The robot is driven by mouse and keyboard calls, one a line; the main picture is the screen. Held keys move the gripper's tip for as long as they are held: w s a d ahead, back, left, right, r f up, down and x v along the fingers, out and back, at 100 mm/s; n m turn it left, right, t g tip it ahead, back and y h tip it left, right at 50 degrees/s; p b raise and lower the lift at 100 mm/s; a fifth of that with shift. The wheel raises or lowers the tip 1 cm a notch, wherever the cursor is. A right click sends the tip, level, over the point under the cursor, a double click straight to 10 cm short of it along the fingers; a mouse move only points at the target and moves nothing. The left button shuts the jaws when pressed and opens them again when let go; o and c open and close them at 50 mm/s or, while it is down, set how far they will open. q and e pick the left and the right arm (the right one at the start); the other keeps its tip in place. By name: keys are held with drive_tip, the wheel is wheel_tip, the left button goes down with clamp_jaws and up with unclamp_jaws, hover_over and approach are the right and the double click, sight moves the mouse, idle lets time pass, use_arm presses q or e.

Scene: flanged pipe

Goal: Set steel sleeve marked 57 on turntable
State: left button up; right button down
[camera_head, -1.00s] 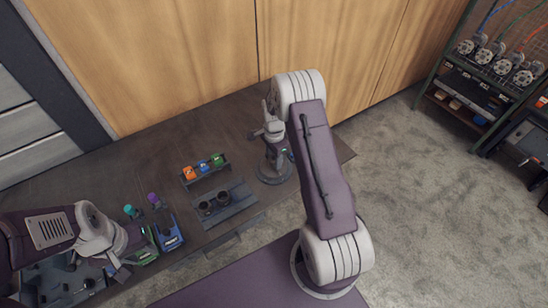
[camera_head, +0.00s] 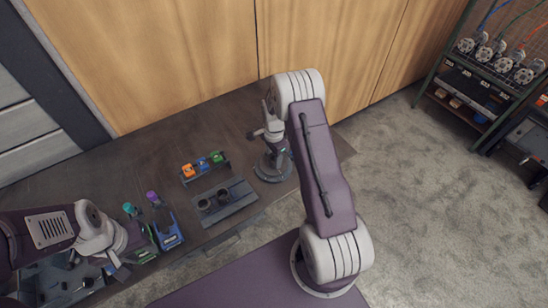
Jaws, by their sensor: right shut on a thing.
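A round grey turntable (camera_head: 268,177) stands on the dark bench near its right end, partly hidden by my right arm. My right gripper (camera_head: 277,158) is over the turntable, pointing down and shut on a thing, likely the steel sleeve. The sleeve is too small and hidden to make out, and no 57 mark is readable. I cannot tell whether it touches the turntable. My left gripper (camera_head: 115,268) is low at the bench's left front, next to the green and blue bins. Its fingers are too small to tell open from shut.
A dark tray (camera_head: 236,206) with black ring-like parts lies left of the turntable. Behind it is a rack (camera_head: 206,172) with orange, blue and green items. A blue bin (camera_head: 168,238) and a green bin (camera_head: 148,250) stand at the left front. The back bench is clear.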

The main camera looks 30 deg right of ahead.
drive_tip(key=c, duration=0.7)
unclamp_jaws()
drive_tip(key=shift+r, duration=0.1)
drive_tip(key=shift+c, duration=0.2)
drive_tip(key=shift+c, duration=0.3)
drive_tip(key=shift+o, duration=1.4)
drive_tip(key=shift+w+r, duration=0.1)
